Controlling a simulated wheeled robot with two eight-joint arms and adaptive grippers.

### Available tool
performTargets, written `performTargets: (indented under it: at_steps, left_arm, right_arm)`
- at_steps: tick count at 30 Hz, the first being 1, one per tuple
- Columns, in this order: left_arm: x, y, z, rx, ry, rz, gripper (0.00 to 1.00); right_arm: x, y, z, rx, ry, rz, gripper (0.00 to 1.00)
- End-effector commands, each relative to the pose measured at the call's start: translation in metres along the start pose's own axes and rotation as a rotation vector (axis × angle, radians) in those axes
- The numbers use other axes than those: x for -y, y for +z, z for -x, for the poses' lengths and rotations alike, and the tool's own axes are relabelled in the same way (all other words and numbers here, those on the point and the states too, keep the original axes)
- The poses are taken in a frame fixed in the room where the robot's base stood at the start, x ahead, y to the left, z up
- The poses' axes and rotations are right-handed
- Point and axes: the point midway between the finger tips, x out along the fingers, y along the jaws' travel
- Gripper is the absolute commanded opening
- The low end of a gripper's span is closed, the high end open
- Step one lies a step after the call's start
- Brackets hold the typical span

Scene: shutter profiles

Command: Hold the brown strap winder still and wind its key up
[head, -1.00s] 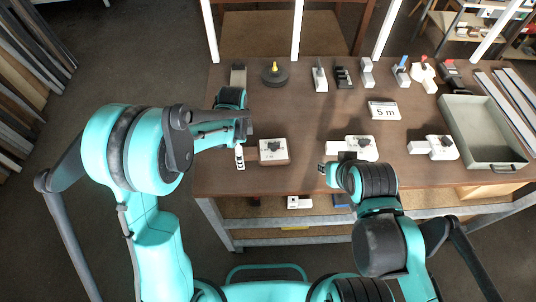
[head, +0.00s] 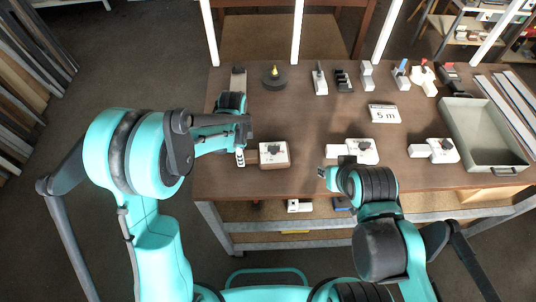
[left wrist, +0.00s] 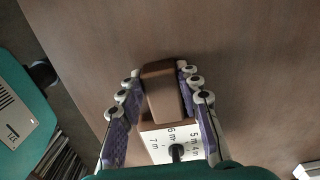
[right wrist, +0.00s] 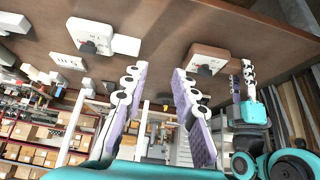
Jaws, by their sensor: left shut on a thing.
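The brown strap winder (head: 274,154) lies near the table's front edge, with a white face and a dark key (head: 274,148) on top. In the left wrist view its brown narrow end (left wrist: 163,95) sits between the fingers, and its dial face (left wrist: 158,140) shows metre marks. My left gripper (head: 242,157) is shut on that narrow end, at the winder's left side. My right gripper (right wrist: 158,82) is open and empty. In the head view it is right of the brown winder, short of a white winder (head: 362,150), its fingertips partly hidden by its arm.
Another white winder (head: 443,150) stands farther right, beside a grey tray (head: 487,112). A "5 m" sign (head: 384,114) stands behind the white winders. Several small tools and a dark round base (head: 275,77) line the back. The table's middle is clear.

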Motion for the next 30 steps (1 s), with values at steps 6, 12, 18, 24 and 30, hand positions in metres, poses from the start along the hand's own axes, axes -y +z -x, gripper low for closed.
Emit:
performTargets:
  at_steps: [6, 12, 18, 24, 30]
  left_arm:
    - [0.0, 0.0, 0.0, 0.0, 0.0, 0.0, 0.0]
    - [0.0, 0.0, 0.0, 0.0, 0.0, 0.0, 0.0]
    - [0.0, 0.0, 0.0, 0.0, 0.0, 0.0, 0.0]
    - [0.0, 0.0, 0.0, 0.0, 0.0, 0.0, 0.0]
    - [0.0, 0.0, 0.0, 0.0, 0.0, 0.0, 0.0]
  right_arm:
    - [0.001, -0.001, 0.0, 0.004, -0.001, 0.01, 0.28]
    - [0.011, -0.021, -0.002, 0.064, -0.022, 0.166, 0.28]
    - [0.034, -0.057, -0.016, 0.183, -0.086, 0.495, 0.28]
    - [0.064, -0.088, -0.042, 0.296, -0.183, 0.841, 0.28]
    - [0.097, -0.108, -0.079, 0.39, -0.31, 1.177, 0.28]
